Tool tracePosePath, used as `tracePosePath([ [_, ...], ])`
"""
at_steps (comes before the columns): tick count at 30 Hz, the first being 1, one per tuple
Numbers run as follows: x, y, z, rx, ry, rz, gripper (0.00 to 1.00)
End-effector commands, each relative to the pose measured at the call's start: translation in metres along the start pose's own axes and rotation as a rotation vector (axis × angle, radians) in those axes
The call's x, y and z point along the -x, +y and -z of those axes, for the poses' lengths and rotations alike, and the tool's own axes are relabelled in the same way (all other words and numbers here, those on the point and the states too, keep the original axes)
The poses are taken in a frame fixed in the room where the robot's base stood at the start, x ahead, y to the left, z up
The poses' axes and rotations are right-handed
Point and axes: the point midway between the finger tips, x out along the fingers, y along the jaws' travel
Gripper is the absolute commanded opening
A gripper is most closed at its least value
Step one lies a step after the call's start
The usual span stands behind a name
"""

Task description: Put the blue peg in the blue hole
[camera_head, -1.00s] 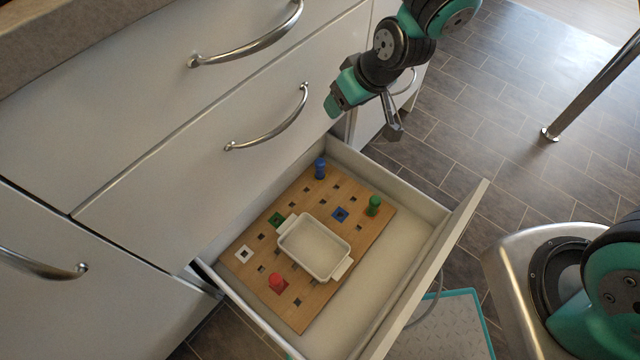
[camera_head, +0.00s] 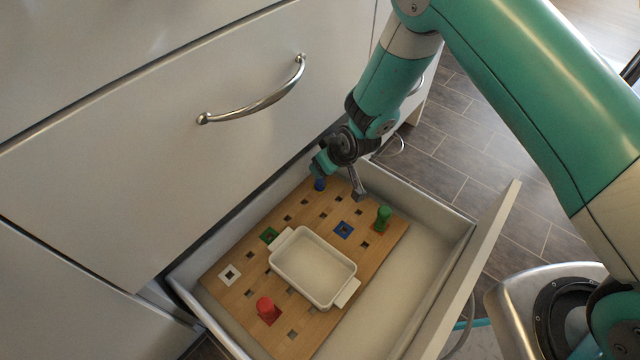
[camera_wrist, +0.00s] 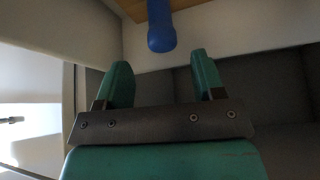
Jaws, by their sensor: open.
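The blue peg (camera_head: 319,184) stands upright near the far corner of the wooden hole board (camera_head: 222,291) in the open drawer. The blue hole (camera_head: 344,230) is a blue-framed square on the board, nearer the front and beside the green peg. My gripper (camera_head: 337,178) is low over the far end of the drawer, close to the blue peg and partly covering it in the head view. In the wrist view the blue peg (camera_wrist: 162,38) shows ahead of the open, empty fingers (camera_wrist: 160,80). It is not between them.
A white two-handled dish (camera_head: 312,268) lies on the board next to the blue hole. The green peg (camera_head: 383,217) and red peg (camera_head: 265,307) stand on the board. Drawer walls (camera_head: 425,202) surround it, and a cabinet handle (camera_head: 255,104) juts out above.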

Motion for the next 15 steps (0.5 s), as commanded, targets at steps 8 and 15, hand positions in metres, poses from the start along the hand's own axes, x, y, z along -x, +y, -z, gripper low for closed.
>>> tracePosePath([
  [8, -0.025, -0.001, -0.001, 0.001, 0.000, 0.000, 0.62],
  [15, -0.062, -0.003, -0.003, 0.000, 0.001, -0.001, 0.62],
])
